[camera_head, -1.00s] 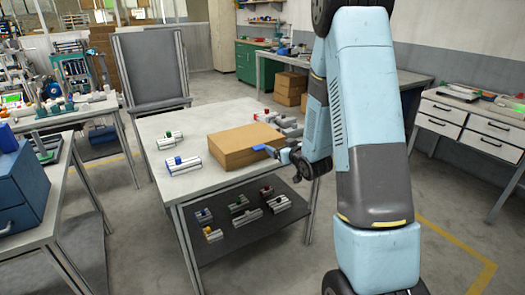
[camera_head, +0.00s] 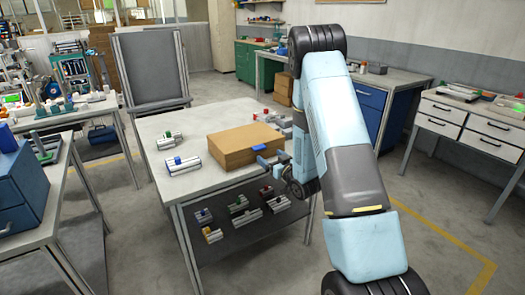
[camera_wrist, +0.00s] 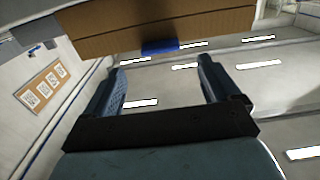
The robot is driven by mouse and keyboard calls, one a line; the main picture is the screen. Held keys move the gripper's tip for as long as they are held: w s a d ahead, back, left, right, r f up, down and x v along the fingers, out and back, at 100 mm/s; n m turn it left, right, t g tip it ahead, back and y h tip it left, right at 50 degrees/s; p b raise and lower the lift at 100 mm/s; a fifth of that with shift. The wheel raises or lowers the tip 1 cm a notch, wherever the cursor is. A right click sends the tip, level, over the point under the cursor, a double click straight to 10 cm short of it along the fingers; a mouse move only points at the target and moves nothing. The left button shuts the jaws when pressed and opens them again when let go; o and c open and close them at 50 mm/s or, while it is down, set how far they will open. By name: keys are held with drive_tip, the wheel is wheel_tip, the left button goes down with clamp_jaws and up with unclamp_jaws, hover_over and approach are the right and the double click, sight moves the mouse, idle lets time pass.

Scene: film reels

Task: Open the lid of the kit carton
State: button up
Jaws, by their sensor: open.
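The kit carton (camera_head: 238,148) is a brown cardboard box lying shut on the grey table. A small blue tab (camera_head: 259,147) sticks out at its front right edge. My gripper (camera_head: 270,163) is open and empty, just in front of the carton's right side and below the tab. In the wrist view, the carton (camera_wrist: 190,22) spans the top with a seam line along it. The blue tab (camera_wrist: 160,46) is centred ahead of my two open fingers (camera_wrist: 160,80), apart from them.
Small grey parts with coloured tops (camera_head: 184,164) lie left of the carton, and others sit behind it. More such parts (camera_head: 238,203) are on the lower shelf (camera_head: 235,240). The table (camera_head: 200,189) is bare in front of the carton.

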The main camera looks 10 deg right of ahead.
sight(261, 149)
drive_tip(key=x, duration=0.8)
drive_tip(key=c, duration=1.5)
